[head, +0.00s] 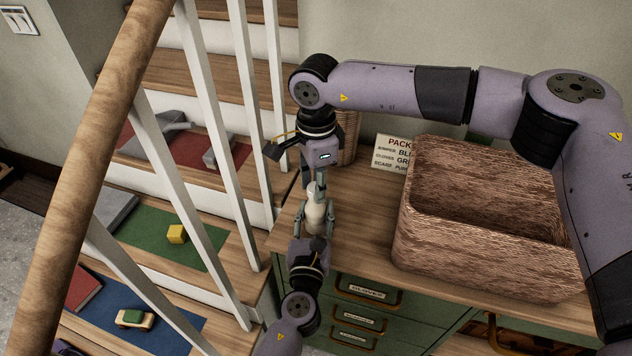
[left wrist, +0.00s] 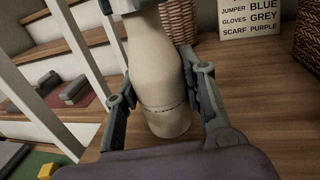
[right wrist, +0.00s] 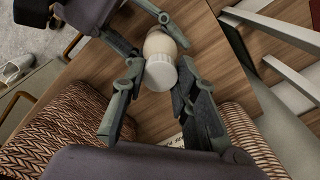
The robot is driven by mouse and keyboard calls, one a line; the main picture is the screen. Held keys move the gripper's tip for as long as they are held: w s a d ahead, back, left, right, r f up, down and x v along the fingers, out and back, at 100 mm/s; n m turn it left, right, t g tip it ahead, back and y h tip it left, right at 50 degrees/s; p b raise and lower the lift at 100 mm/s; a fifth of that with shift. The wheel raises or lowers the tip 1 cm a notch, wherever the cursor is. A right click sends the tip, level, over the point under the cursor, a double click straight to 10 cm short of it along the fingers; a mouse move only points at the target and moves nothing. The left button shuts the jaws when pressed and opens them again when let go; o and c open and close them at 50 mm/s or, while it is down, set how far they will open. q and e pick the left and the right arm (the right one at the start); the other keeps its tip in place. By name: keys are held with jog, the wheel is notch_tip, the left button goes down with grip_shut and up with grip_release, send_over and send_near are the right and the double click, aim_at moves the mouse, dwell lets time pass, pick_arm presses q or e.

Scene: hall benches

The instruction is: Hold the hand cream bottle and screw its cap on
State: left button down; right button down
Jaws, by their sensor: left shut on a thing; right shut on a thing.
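The cream-coloured hand cream bottle (head: 316,217) stands upright over the bench's front left. My left gripper (head: 316,226) is shut around its body, with a finger on each side. The bottle (left wrist: 155,75) fills the middle of the left wrist view. My right gripper (head: 318,184) points down from above, shut on the white cap (right wrist: 160,76) at the bottle's top. In the right wrist view the bottle's body (right wrist: 159,43) shows right behind the cap. The cap appears to meet the bottle; the thread is hidden, so I cannot tell how tightly it sits.
A large woven basket (head: 490,262) stands on the bench (head: 352,203) to the right. A packing sign (head: 393,152) and a smaller wicker basket (head: 349,136) are behind. Green drawers (head: 340,305) are below. A stair railing (head: 228,165) closes the left side.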

pick_arm(q)
jog(key=shift+a, duration=0.1)
pick_arm(e)
jog(key=m, duration=0.4)
jog(key=shift+s, duration=0.1)
jog(key=m, duration=0.4)
jog(key=shift+f, duration=0.1)
jog(key=m, duration=0.8)
jog(key=shift+m, duration=0.4)
jog(key=c, duration=1.2)
grip_release()
notch_tip(320, 180, up, 12)
jog(key=shift+r, duration=0.1)
